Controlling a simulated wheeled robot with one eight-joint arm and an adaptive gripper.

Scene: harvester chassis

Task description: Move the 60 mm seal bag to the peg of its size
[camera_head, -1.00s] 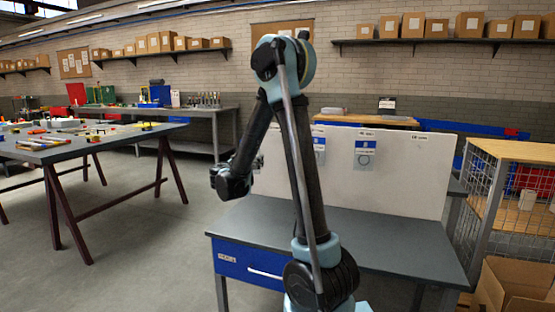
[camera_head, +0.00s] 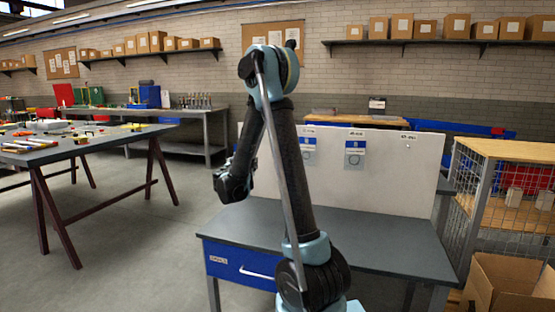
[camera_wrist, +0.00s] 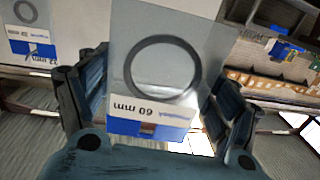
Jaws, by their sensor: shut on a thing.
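My gripper (camera_head: 233,178) is at the left of the white panel (camera_head: 400,180) in the head view, partly behind my own arm. The wrist view shows it shut on the 60 mm seal bag (camera_wrist: 158,105), a clear bag with a blue label strip and a dark ring, seen upside down between the two fingers. The head view does not show the held bag clearly. Two other blue-topped bags hang on the panel, one near its middle (camera_head: 309,150) and one to the right of that (camera_head: 355,153). An apparently bare peg (camera_head: 408,146) is farther right, under a small label.
The grey bench (camera_head: 380,240) before the panel is clear, with a blue drawer (camera_head: 240,265) below. A wire cage (camera_head: 480,210) and open cardboard box (camera_head: 505,285) stand right. A tool-covered table (camera_head: 80,145) stands left. Another bag (camera_wrist: 35,28) shows in the wrist view.

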